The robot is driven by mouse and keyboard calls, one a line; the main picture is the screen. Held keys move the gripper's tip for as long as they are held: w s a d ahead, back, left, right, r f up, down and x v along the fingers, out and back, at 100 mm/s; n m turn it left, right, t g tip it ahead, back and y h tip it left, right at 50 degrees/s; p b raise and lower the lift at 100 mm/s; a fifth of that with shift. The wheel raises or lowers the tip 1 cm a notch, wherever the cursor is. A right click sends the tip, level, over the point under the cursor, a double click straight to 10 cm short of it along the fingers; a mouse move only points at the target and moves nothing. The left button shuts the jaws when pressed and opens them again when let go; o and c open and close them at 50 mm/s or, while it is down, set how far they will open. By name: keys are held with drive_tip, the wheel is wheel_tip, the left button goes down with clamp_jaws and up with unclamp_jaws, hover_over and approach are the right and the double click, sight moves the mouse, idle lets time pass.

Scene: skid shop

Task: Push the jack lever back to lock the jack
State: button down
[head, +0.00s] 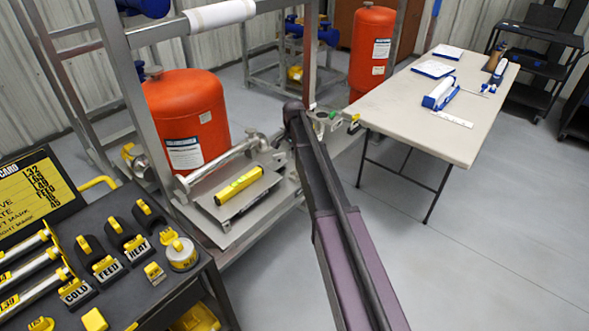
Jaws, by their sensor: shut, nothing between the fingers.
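My arm reaches from the bottom edge up to the middle of the head view, ending beside the steel skid frame (165,31). My gripper cannot be made out; it is hidden behind the arm or out of sight. No jack lever can be told for certain. A small fitting with a yellow end (354,124) shows at the frame just right of the arm's far end. On the skid, a grey metal plate (205,189) carries a yellow bar, like a level (240,184), with a metal pipe (222,156) behind it.
A red tank (188,112) stands on the skid, another red tank (371,50) farther back. A dark bench (165,287) with labelled yellow-black parts is at the lower left. A pale folding table (423,110) with papers and blue-white items stands right. The floor (480,260) at lower right is clear.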

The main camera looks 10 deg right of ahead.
drive_tip(key=shift+s+a+r+p, duration=0.1)
drive_tip(key=shift+r+p, duration=0.55)
drive_tip(key=shift+r, duration=0.2)
drive_tip(key=s+a+n, duration=0.2)
drive_tip(key=s+n, duration=0.3)
drive_tip(key=s, duration=1.1)
drive_tip(key=s+a+n, duration=0.2)
drive_tip(key=s+n, duration=0.3)
drive_tip(key=s, duration=1.1)
drive_tip(key=shift+s+n, duration=0.4)
drive_tip(key=shift+a, duration=0.1)
